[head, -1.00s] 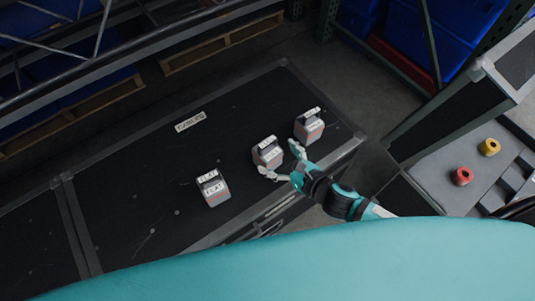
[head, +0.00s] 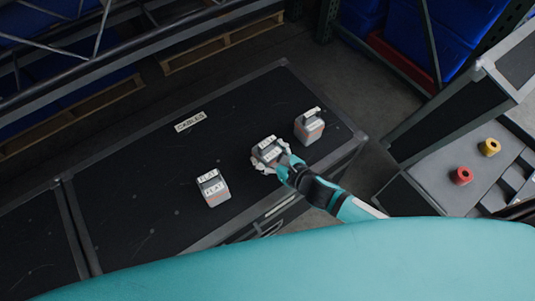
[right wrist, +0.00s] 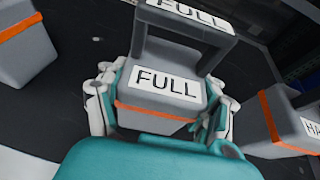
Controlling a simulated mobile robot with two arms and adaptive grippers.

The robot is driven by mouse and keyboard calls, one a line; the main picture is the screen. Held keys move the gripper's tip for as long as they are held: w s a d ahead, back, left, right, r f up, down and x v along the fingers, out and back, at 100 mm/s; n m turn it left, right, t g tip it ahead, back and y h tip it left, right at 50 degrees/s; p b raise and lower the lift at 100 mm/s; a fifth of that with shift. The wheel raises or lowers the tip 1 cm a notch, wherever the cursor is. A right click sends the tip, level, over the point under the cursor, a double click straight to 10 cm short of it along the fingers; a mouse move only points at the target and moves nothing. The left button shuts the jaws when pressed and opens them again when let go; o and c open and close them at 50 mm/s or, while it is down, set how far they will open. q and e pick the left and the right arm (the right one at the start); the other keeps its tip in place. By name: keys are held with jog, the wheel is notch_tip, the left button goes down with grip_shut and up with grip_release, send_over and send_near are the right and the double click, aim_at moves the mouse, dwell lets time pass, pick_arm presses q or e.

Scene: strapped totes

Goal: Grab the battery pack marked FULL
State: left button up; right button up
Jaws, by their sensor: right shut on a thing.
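The battery pack marked FULL (right wrist: 166,82) is grey with an orange stripe and a handle on top. In the head view it is the middle pack (head: 267,149) on the black case lid. My right gripper (head: 270,161) is shut on it, with fingers on both sides of its body in the right wrist view (right wrist: 158,103). The pack stands upright. A pack marked FLAT (head: 213,188) stands to its left. Another pack (head: 309,126) stands to its right; its label is partly cut off in the right wrist view (right wrist: 290,125). My left gripper is not in view.
The black case (head: 140,185) has a CABLES label (head: 190,122) and metal edges. A red knob (head: 461,176) and a yellow knob (head: 489,147) sit on a grey panel at the right. Racks with blue totes stand behind. The lid's left side is clear.

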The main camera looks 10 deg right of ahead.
aim_at(268, 150)
jog(key=c, duration=0.4)
jog(key=shift+r, duration=0.15)
jog(key=shift+c, duration=1.3)
jog(key=shift+w+r+p, duration=0.1)
jog(key=shift+r+p, duration=0.35)
jog(key=shift+r, duration=1.2)
jog(key=shift+s+r, duration=0.1)
jog(key=shift+s, duration=0.25)
jog(key=s+d+b, duration=0.1)
jog(key=s+d, duration=0.2)
jog(key=s, duration=0.4)
jog(key=s+d+r+b, duration=0.1)
jog(key=s+d, duration=0.2)
jog(key=s, duration=0.4)
jog(key=shift+s+r, duration=0.15)
jog(key=shift+r, duration=0.1)
